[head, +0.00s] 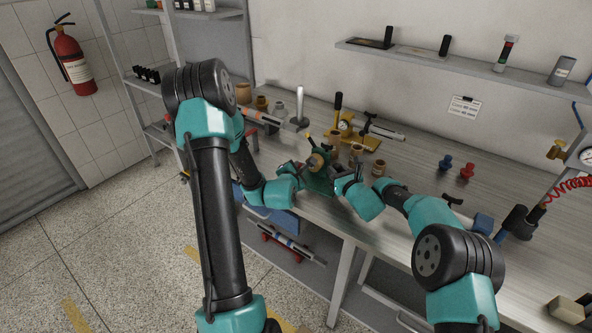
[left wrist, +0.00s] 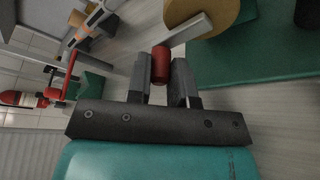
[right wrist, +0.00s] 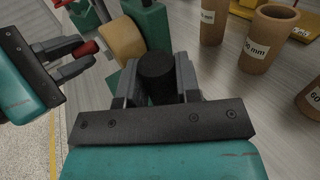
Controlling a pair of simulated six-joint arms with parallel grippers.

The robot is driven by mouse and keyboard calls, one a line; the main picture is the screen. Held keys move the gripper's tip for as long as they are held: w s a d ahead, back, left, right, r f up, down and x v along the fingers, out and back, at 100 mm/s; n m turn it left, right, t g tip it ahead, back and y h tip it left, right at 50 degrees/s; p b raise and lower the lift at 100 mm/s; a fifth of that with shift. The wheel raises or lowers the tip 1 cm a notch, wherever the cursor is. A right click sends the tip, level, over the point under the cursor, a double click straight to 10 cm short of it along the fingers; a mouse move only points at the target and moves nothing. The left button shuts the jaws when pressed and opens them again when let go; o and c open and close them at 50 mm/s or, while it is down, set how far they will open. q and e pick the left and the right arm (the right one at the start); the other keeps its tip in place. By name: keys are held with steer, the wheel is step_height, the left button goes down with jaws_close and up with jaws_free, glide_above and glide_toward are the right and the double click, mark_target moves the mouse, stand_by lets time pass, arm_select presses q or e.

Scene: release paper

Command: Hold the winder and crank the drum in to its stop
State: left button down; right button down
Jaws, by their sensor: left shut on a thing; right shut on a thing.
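The green winder (head: 320,183) stands near the bench's front edge, with a tan drum (head: 315,161) on it. The drum also shows in the left wrist view (left wrist: 216,16) and the right wrist view (right wrist: 122,40). My left gripper (head: 299,170) is shut on the red crank knob (left wrist: 160,66), at the end of a grey crank arm (left wrist: 190,30). My right gripper (head: 341,180) is shut on a dark round handle (right wrist: 156,68) beside the winder's green body (right wrist: 150,24). The drum's stop cannot be made out.
Brown labelled cups (right wrist: 267,40) stand just right of the winder. A yellow-based gauge device (head: 345,124) is behind. A blue knob (head: 445,162) and a red knob (head: 467,170) stand to the right. A wall shelf (head: 430,57) runs above.

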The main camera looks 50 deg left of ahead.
arm_select(q)
steer(key=c, duration=1.3)
jaws_free()
steer(key=v, duration=1.2)
arm_select(e)
steer(key=c, duration=0.7)
jaws_free()
steer(key=shift+c, duration=0.2)
steer(key=shift+f, duration=0.1)
steer(key=shift+d, duration=0.15)
